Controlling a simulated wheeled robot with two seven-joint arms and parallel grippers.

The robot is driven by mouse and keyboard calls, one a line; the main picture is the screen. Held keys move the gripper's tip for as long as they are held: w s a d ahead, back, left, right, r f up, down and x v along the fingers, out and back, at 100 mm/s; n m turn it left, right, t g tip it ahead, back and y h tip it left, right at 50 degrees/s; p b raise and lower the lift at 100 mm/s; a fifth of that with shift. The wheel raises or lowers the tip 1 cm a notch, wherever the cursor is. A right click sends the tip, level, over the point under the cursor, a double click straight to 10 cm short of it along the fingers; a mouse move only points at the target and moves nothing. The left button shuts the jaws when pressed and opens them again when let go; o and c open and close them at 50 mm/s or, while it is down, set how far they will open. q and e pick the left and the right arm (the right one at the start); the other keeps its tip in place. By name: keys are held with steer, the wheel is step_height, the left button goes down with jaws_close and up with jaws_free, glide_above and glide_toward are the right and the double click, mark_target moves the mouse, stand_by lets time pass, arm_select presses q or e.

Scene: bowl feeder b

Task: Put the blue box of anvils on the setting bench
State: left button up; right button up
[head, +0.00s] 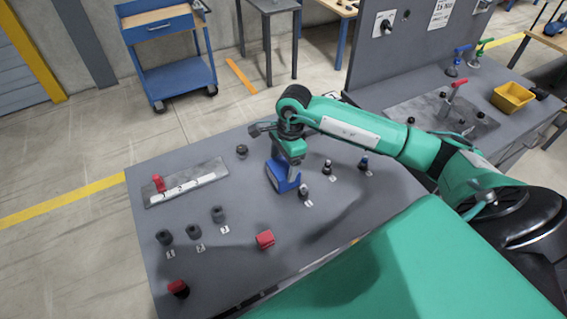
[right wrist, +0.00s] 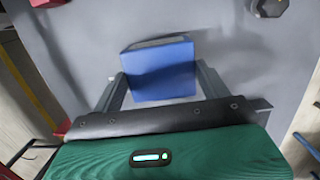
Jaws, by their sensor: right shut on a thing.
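The blue box (head: 283,180) is at the middle of the near grey table (head: 225,255); I cannot tell whether its base touches the top. My right gripper (head: 288,160) points down over it and is shut on it. In the right wrist view the blue box (right wrist: 158,72) sits between the two fingers of the gripper (right wrist: 160,76). A second grey bench (head: 430,85) with an upright panel stands at the back right; no label shows which one is the setting bench. My left gripper is not in view.
A yellow bin (head: 512,97) and clamps stand on the back bench.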

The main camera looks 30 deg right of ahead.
steer(key=shift+f, duration=0.85)
steer(key=shift+f, duration=0.1)
steer(key=o, duration=0.8)
steer(key=shift+f, duration=0.1)
steer(key=o, duration=0.4)
steer(key=shift+o, duration=0.2)
